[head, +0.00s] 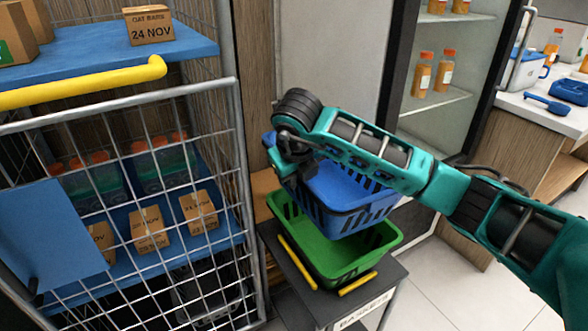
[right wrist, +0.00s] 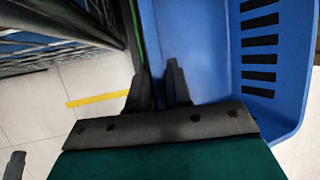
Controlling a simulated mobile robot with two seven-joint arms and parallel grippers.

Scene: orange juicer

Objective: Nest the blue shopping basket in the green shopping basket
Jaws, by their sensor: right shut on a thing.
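The blue shopping basket (head: 345,196) hangs from my right gripper (head: 283,160), over the green shopping basket (head: 335,258). The right gripper is shut on the blue basket's left rim in the head view. In the right wrist view, the fingers (right wrist: 160,88) pinch the wall of the blue basket (right wrist: 215,60). The blue basket is tilted, and its lower part overlaps the green basket's opening; whether they touch is unclear. The green basket sits on a small dark stand, with yellow handles at its sides. My left gripper is not in view.
A wire cage trolley (head: 237,150) with blue shelves and small boxes stands close on the left. The dark stand (head: 388,292) holds the green basket. A fridge with bottles (head: 423,75) is behind, and a white counter (head: 545,108) is at the right.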

